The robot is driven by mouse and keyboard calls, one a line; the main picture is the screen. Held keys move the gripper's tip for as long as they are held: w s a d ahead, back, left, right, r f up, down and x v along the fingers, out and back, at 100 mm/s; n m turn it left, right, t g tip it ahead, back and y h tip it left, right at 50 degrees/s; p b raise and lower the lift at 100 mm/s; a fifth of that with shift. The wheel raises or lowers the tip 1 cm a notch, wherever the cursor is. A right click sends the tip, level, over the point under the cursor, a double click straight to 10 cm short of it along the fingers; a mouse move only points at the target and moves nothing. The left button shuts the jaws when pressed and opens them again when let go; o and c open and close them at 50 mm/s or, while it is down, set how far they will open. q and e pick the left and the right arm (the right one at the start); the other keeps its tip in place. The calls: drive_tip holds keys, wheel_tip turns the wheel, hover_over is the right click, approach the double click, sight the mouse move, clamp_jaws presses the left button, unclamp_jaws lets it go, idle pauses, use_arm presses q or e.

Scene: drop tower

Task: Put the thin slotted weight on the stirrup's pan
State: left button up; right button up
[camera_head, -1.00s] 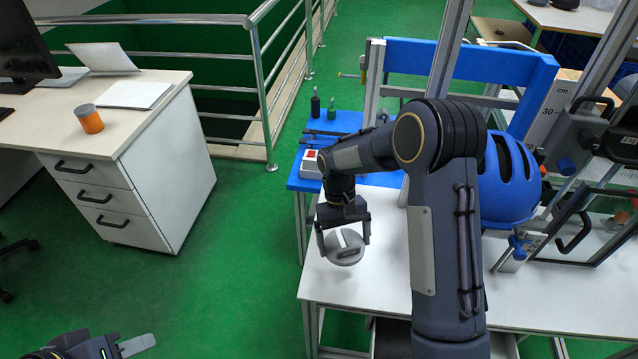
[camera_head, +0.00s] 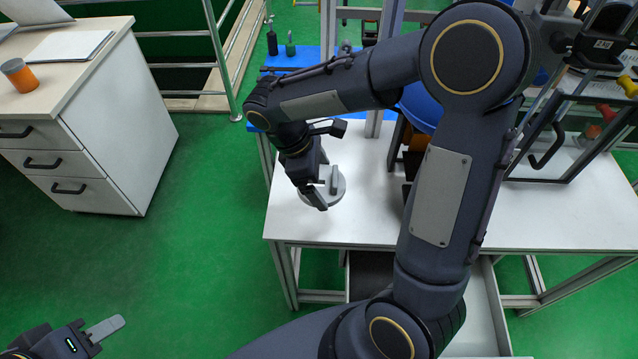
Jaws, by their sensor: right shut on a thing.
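A round grey disc with a raised bar or slot on its face, which looks like the slotted weight (camera_head: 326,191), is at my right gripper (camera_head: 322,184) above the left part of the white table. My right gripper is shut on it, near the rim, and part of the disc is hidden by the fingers. How thin it is cannot be told from this angle. The stirrup and its pan cannot be made out; my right arm covers much of the table's middle. My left gripper (camera_head: 92,338) is at the bottom left, away from the table, partly cut off, its opening unclear.
The white table (camera_head: 350,222) has clear surface around the disc. A blue bench (camera_head: 305,58) with small bottles stands behind. A glazed frame (camera_head: 548,150) stands on the table's right. A drawer cabinet (camera_head: 92,120) is at the left, with green floor between.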

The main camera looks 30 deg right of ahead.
drive_tip(key=w+d+f, duration=0.1)
drive_tip(key=w+f, duration=0.1)
drive_tip(key=w+d+f, duration=0.2)
drive_tip(key=w, duration=0.1)
drive_tip(key=w+d+f, duration=0.2)
drive_tip(key=shift+w+f, duration=0.2)
drive_tip(key=shift+w+d+f, duration=0.4)
drive_tip(key=shift+w+f, duration=0.15)
drive_tip(key=shift+f, duration=0.25)
drive_tip(key=shift+w+d+f+b, duration=0.15)
drive_tip(key=shift+f+b, duration=0.2)
drive_tip(key=shift+f, duration=1.35)
drive_tip(key=shift+f, duration=0.15)
drive_tip(key=o, duration=1.6)
